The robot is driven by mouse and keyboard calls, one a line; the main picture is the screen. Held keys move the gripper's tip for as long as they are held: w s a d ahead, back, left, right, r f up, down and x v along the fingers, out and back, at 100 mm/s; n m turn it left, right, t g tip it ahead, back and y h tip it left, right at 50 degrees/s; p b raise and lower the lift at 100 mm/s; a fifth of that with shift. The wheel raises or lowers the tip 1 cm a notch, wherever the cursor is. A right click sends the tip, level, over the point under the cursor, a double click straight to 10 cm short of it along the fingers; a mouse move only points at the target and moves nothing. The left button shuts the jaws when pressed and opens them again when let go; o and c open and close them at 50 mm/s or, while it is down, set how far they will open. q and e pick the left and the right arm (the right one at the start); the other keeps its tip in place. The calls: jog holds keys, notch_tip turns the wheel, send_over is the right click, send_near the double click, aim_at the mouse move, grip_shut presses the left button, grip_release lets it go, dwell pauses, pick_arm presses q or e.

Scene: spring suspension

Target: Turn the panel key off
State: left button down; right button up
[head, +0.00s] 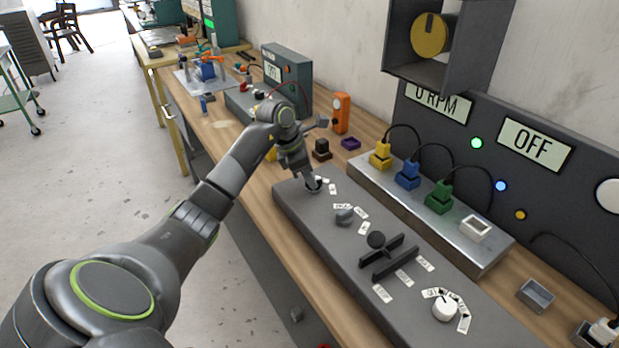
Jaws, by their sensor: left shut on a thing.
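The grey control panel (290,205) lies along the front of the bench. My left gripper (312,182) reaches down to its far left end and is shut on a small dark key there. The key is mostly hidden by the fingers, so I cannot tell which way it points. Small white labels (333,188) sit just right of the fingers. A display (536,145) on the upright board reads OFF, and another (438,103) reads 0 RPM. My right gripper is not in view.
An orange device (341,113) stands beyond my gripper.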

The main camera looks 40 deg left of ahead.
pick_arm(q)
jog(key=n, duration=0.1)
jog(key=n+t+y+b, duration=0.1)
jog(key=n, duration=0.1)
jog(key=n+b, duration=0.1)
jog(key=n, duration=0.1)
jog(key=shift+s+d+y, duration=0.1)
jog(key=shift+d+y, duration=0.15)
jog(key=shift+y, duration=0.15)
jog(key=n+y, duration=0.1)
jog(key=n, duration=0.1)
jog(key=n+b, duration=0.1)
jog(key=n, duration=0.1)
jog(key=shift+d+n+t+y, duration=0.2)
jog(key=shift+n+t+y, duration=0.1)
jog(key=shift+n+y, duration=0.1)
jog(key=shift+r+n, duration=0.1)
jog(key=shift+n, duration=0.4)
jog(key=c, duration=1.4)
grip_release()
jog(key=shift+s, duration=0.1)
jog(key=p+v, duration=1.3)
jog(key=v, duration=0.4)
jog(key=shift+d+r, duration=0.2)
